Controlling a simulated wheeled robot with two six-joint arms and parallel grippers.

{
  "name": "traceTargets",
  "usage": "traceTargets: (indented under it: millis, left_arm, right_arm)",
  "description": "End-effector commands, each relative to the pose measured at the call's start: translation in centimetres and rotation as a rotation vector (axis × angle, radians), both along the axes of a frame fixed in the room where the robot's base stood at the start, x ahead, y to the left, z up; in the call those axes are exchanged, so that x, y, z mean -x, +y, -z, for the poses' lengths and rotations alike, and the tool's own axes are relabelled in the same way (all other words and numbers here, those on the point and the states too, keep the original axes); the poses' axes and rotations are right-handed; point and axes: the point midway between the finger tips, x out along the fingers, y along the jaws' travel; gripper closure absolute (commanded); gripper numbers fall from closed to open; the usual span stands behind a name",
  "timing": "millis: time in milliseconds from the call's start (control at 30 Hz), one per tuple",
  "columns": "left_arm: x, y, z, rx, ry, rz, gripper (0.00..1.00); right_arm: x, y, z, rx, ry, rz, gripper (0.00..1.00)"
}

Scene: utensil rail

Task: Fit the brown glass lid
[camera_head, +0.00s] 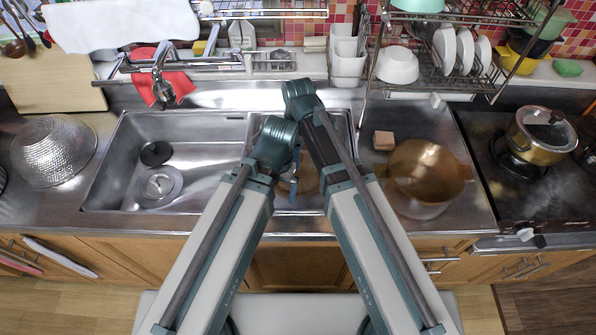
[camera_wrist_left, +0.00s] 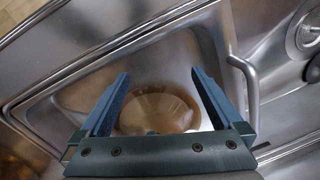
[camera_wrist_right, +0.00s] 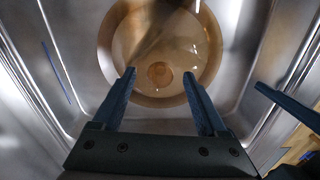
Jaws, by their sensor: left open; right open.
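The brown glass lid (camera_wrist_right: 192,48) is a round, see-through amber disc with a small knob (camera_wrist_right: 159,75) at its middle. It lies in the small right basin of the sink. In the head view my arms hide most of it. The brown glass pot (camera_head: 425,170) stands uncovered on the counter right of the sink. My right gripper (camera_wrist_right: 159,72) is open, its fingertips on either side of the knob in its view; contact cannot be told. My left gripper (camera_wrist_left: 160,73) is open over the same basin, with the lid (camera_wrist_left: 155,112) seen beyond its fingers.
A small tan block (camera_head: 384,140) sits behind the brown pot. A lidded pot (camera_head: 541,137) is on the stove at the right. A colander (camera_head: 53,151) stands left of the sink. The dish rack (camera_head: 470,85) overhangs the back. My two arms are close together over the basin.

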Motion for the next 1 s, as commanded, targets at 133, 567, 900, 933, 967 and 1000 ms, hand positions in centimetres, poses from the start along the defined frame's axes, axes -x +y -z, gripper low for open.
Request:
traceTargets:
  millis: [133, 567, 900, 933, 967, 1000]
  left_arm:
    - [0.00, -0.01, 2.04, 0.000, 0.000, 0.000, 0.00]
    - [0.00, 0.00, 1.90, 0.000, 0.000, 0.000, 0.00]
    - [0.00, 0.00, 1.91, 0.000, 0.000, 0.000, 0.00]
    - [0.00, 0.00, 1.91, 0.000, 0.000, 0.000, 0.00]
    - [0.00, 0.00, 1.91, 0.000, 0.000, 0.000, 0.00]
    - [0.00, 0.00, 1.91, 0.000, 0.000, 0.000, 0.00]
  right_arm:
    - [0.00, 0.00, 2.04, 0.000, 0.000, 0.000, 0.24]
    - [0.00, 0.00, 1.90, 0.000, 0.000, 0.000, 0.52]
    - [-0.01, 0.00, 1.91, 0.000, 0.000, 0.000, 1.00]
    - [-0.01, 0.00, 1.91, 0.000, 0.000, 0.000, 1.00]
    - [-0.01, 0.00, 1.91, 0.000, 0.000, 0.000, 1.00]
    - [-0.01, 0.00, 1.91, 0.000, 0.000, 0.000, 1.00]
